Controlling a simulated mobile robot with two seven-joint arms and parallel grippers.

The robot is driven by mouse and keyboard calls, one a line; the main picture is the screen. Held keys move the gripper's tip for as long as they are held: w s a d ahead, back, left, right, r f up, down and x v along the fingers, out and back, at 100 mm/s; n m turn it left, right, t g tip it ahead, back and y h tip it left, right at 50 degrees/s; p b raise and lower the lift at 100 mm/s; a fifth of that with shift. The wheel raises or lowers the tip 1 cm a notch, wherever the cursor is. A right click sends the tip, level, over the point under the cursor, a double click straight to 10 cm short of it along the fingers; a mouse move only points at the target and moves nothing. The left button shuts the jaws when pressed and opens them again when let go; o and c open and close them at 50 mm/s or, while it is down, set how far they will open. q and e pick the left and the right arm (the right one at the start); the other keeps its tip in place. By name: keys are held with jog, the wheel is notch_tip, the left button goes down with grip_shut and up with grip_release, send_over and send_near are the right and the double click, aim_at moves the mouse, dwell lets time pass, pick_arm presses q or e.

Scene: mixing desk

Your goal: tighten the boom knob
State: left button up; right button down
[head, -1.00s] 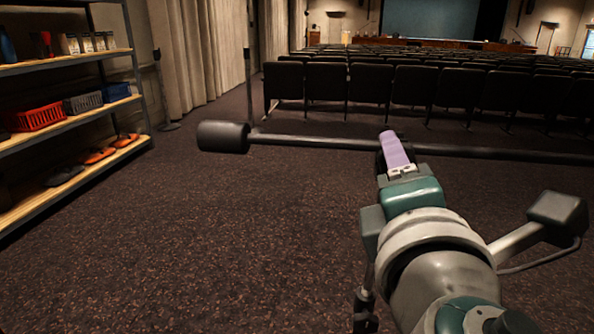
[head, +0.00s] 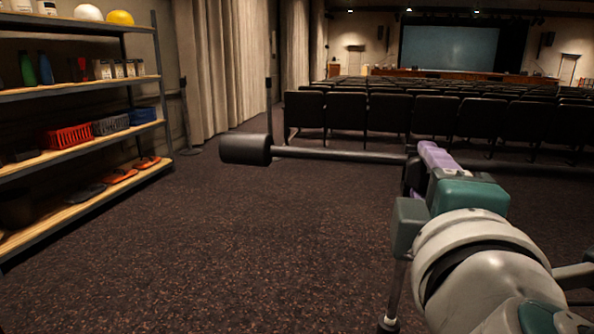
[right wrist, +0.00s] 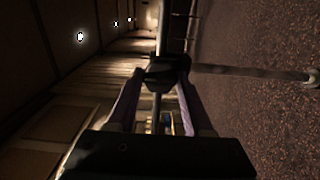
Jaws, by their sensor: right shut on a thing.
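The boom (head: 340,155) is a dark horizontal rod with a thick black cylindrical counterweight (head: 245,149) at its left end. My right gripper (head: 428,155), with purple fingers, is at the boom's clamp. In the right wrist view, both fingers close on a dark knob (right wrist: 168,68), which sits between the fingertips. In the head view the knob is mostly hidden by the gripper. A thin stand pole (right wrist: 250,72) runs from the clamp to the right in the right wrist view. My left gripper is not in view.
A shelf unit (head: 75,90) with baskets, bottles and helmets stands at the left. Rows of dark seats (head: 375,118) lie beyond the boom, with a screen (head: 462,48) far behind. The carpet (head: 240,250) between shelf and boom is clear.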

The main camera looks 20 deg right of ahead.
jog(key=shift+c, duration=1.5)
grip_release()
jog(key=shift+s, duration=0.1)
jog(key=b+v, duration=0.2)
jog(key=v, duration=0.7)
jog(key=shift+s+a, duration=0.2)
jog(key=shift+s, duration=0.15)
